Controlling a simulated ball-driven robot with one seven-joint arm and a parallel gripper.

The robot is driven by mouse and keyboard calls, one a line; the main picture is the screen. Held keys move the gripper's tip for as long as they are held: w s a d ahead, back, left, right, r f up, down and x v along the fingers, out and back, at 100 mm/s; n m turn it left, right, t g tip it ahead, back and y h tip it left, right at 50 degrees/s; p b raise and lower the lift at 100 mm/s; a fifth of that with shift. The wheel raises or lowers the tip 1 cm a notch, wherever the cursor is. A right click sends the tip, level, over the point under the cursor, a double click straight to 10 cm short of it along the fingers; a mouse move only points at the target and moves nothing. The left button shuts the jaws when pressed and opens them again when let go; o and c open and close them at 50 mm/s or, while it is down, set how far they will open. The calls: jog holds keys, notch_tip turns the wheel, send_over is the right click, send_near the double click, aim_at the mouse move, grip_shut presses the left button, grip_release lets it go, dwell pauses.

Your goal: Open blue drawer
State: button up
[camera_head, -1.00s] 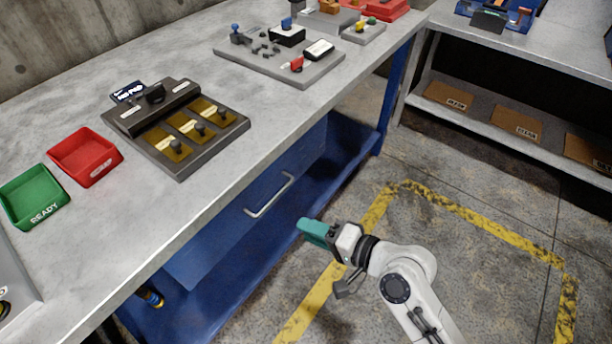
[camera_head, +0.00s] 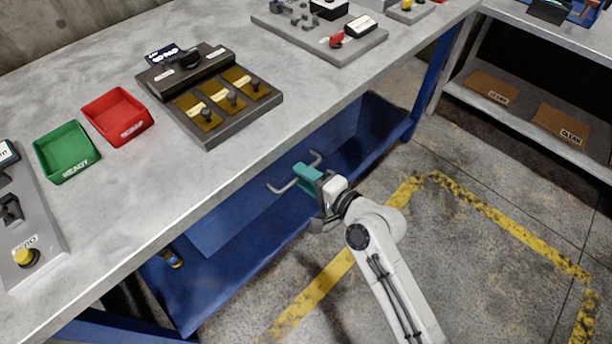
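The blue drawer (camera_head: 222,228) sits under the grey workbench top, and its front looks closed. Its metal bar handle (camera_head: 281,188) shows on both sides of my gripper (camera_head: 303,174), with the middle of the bar hidden. The teal fingers of my gripper overlap the handle in the picture. I cannot tell whether they touch it, sit around it or are only in front of it. The finger gap is not visible, so I cannot tell whether the gripper is open or shut.
The workbench top (camera_head: 100,215) overhangs the drawer and holds a red bin (camera_head: 117,116), a green bin (camera_head: 67,151) and a dark panel (camera_head: 212,95). A blue lower shelf (camera_head: 250,262) lies beneath. Open floor with yellow lines (camera_head: 505,228) is at right.

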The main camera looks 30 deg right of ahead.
jog(key=shift+w, duration=0.1)
jog(key=shift+c, duration=0.5)
grip_shut()
